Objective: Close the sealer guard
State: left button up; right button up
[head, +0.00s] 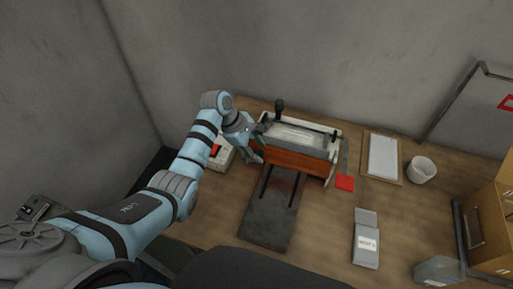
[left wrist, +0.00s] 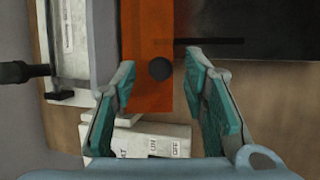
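The sealer (head: 303,133) stands at the back of the table, with a pale top and a black upright handle (head: 280,106). Its orange guard (head: 293,162) spans the front side; in the left wrist view the guard (left wrist: 147,30) carries a round black knob (left wrist: 160,68). My left gripper (head: 262,144) is at the sealer's left end, close to the guard. In the left wrist view its fingers (left wrist: 159,62) are spread, with the knob between the tips in the picture; I see no clear contact. My right gripper is not in view.
A dark plate (head: 266,222) with two rails lies in front of the sealer. A white switch box (head: 221,154) sits left, beside my gripper. A red tag (head: 344,183), clipboard (head: 382,157), white cup (head: 421,169), grey packet (head: 366,240) and cardboard box (head: 490,225) are right.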

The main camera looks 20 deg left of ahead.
pick_arm(q)
grip_shut()
